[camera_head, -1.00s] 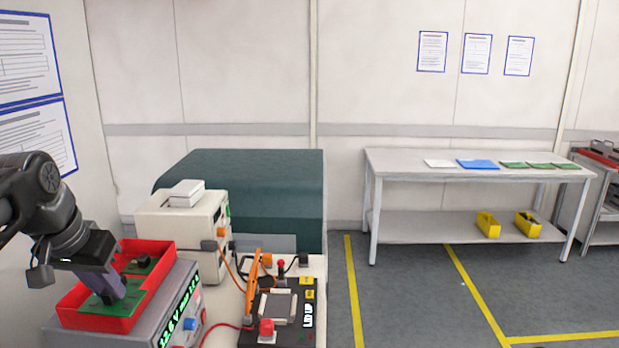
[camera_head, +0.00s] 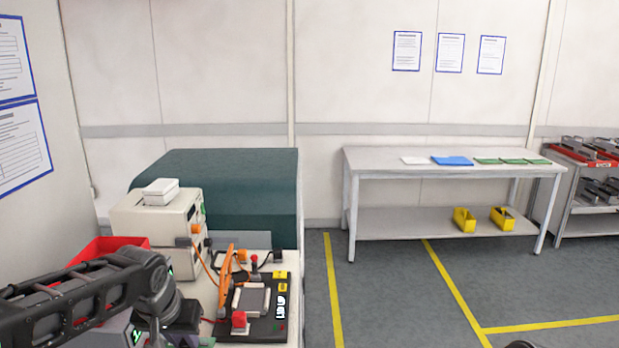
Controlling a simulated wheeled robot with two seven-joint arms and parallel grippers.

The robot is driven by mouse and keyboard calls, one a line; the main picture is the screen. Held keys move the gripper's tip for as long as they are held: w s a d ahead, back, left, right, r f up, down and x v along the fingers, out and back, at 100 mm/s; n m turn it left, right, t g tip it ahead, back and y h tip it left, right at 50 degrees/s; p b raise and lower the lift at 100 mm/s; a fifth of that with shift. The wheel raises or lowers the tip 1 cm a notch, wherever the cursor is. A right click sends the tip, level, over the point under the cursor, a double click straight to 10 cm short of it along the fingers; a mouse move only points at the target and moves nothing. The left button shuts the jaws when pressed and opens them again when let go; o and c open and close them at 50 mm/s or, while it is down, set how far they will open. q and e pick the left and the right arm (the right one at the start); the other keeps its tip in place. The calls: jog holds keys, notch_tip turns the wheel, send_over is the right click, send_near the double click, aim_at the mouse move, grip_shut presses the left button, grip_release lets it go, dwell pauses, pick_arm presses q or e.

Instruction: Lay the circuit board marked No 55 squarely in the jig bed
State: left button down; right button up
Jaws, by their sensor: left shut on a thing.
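My left gripper (camera_head: 183,326) is at the bottom of the head view, left of the jig and in front of the red tray. It is shut on a green circuit board (camera_head: 186,341), of which only a sliver shows at the picture's lower edge; no number is readable. The jig (camera_head: 268,326) is a black base with a light grey bed (camera_head: 250,300) that looks empty. The gripper and board are apart from the bed. My right gripper is not in view.
The red tray (camera_head: 122,242) is mostly hidden behind my left arm. A red button (camera_head: 239,320) and orange cables stand close to the bed. A cream instrument box (camera_head: 160,225) is behind. A table (camera_head: 400,170) with green boards stands further right, beyond open floor.

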pick_arm(q)
jog(key=w+d+f, duration=0.2)
jog(key=d+f, duration=0.3)
jog(key=f, duration=0.1)
jog(key=shift+w, duration=0.2)
jog(key=shift+f, duration=0.15)
jog(key=s+f, duration=0.4)
jog(key=shift+f, duration=0.4)
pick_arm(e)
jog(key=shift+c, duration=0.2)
